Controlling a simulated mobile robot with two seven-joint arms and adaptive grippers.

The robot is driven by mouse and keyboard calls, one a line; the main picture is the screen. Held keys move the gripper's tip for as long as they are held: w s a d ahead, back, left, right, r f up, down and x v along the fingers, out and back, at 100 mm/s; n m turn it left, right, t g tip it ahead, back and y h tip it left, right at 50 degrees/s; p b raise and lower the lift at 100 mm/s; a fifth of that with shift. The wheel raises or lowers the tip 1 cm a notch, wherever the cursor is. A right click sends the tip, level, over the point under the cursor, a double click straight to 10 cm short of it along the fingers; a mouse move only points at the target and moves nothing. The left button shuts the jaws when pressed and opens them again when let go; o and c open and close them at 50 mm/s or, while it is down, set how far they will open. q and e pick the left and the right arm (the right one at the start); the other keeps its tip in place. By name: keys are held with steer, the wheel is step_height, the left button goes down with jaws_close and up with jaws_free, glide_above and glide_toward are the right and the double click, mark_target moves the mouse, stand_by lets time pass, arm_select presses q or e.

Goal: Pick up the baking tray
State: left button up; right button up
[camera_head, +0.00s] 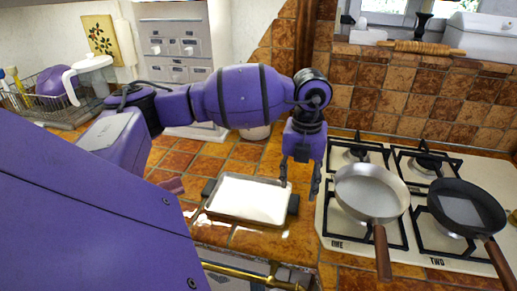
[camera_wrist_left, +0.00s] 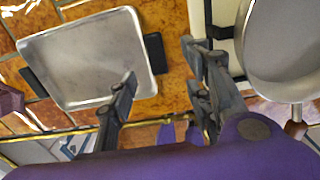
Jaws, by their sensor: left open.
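The baking tray (camera_head: 248,198) is a shallow silver rectangle on the tiled counter, left of the stove. It also shows in the left wrist view (camera_wrist_left: 85,60). A dark block shows at each short side, the right one (camera_head: 293,205) and the left one (camera_head: 208,188). My left gripper (camera_head: 299,187) is open and empty, pointing down by the tray's right end. In the left wrist view (camera_wrist_left: 160,62) one finger overlaps the tray's right part and the other lies beyond the right block. I see no contact; the exact height is unclear. My right gripper is not in view.
The stove (camera_head: 330,215) at the right holds a steel pan (camera_head: 370,190) and a black pan (camera_head: 465,205), close beside my left gripper. A pinkish object (camera_head: 172,185) lies left of the tray.

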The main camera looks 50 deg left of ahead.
mark_target(294, 202)
arm_select(q)
steer(key=shift+s+a+f, duration=0.1)
steer(key=shift+s+f, duration=0.1)
steer(key=shift+f, duration=0.75)
steer(key=f, duration=0.3)
steer(key=f+p, duration=0.1)
steer(key=f, duration=0.1)
steer(key=shift+w+a+f, duration=0.15)
steer(key=shift+a, duration=0.15)
jaws_close()
